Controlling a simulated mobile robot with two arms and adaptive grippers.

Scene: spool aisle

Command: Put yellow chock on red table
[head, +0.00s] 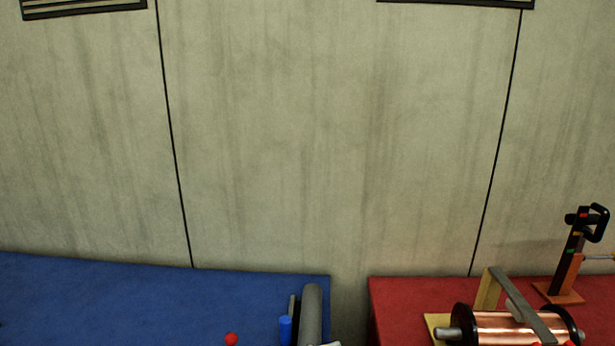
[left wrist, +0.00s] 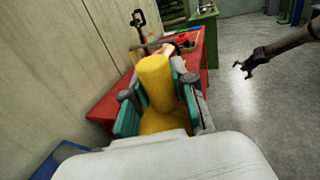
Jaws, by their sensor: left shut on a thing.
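The yellow chock (left wrist: 155,85) is held between the teal-padded fingers of my left gripper (left wrist: 158,105) in the left wrist view. The gripper is shut on it, and the chock's lower part is partly hidden by the gripper body. The red table (head: 400,291) is at the lower right of the head view. It also shows beyond the chock in the left wrist view (left wrist: 105,110). My right gripper (left wrist: 243,69) is small and dark at the right of the left wrist view, its fingers apart and empty, over the floor.
A spool of copper wire (head: 515,328) in a stand and an upright black-and-orange tool (head: 574,255) occupy the red table. A blue table (head: 120,300) stands left, across a narrow gap. A wall rises behind both. A green cabinet (left wrist: 204,32) stands farther off.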

